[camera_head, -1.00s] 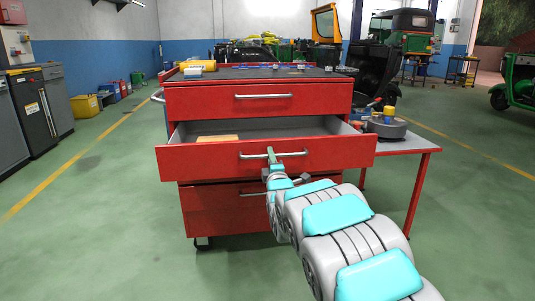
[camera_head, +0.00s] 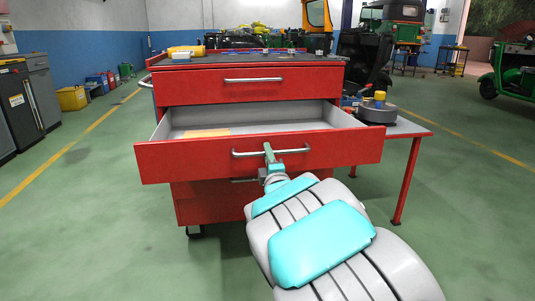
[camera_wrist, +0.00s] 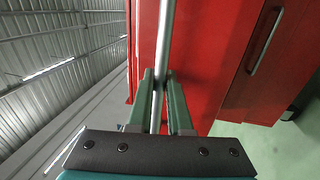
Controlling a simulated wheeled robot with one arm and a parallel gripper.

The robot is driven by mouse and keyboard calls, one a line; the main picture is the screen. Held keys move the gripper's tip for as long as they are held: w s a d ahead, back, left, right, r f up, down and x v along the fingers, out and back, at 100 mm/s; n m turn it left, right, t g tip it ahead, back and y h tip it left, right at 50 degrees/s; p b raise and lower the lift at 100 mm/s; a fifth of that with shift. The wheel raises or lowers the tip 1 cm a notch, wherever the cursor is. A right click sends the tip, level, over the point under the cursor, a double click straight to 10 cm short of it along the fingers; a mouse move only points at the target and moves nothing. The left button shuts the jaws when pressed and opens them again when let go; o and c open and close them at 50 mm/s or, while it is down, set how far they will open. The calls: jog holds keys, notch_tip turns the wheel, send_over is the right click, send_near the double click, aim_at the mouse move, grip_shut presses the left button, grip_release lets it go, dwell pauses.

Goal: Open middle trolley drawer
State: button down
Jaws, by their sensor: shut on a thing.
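The red trolley (camera_head: 250,89) stands ahead of me with its middle drawer (camera_head: 190,161) pulled well out. The drawer's metal bar handle (camera_head: 295,151) runs across its front. My gripper (camera_head: 269,153) is at the middle of that handle. In the wrist view, the green fingers of my gripper (camera_wrist: 160,88) are shut around the bar handle (camera_wrist: 166,40), with the red drawer front beside it. Inside the drawer lies a flat tan piece (camera_head: 207,132). The top drawer (camera_head: 200,86) is shut. The lower drawer (camera_head: 205,200) is partly hidden behind the middle drawer and my arm.
A side table (camera_head: 408,129) at the trolley's right holds a dark round object (camera_head: 377,114) with a yellow item on it. Grey cabinets (camera_head: 38,90) and a yellow box (camera_head: 72,98) stand at the left. The green floor (camera_head: 90,220) around the front is clear.

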jog(key=c, duration=1.1)
grip_release()
jog(key=v, duration=0.7)
jog(key=shift+s+f, duration=0.1)
jog(key=shift+s, duration=0.3)
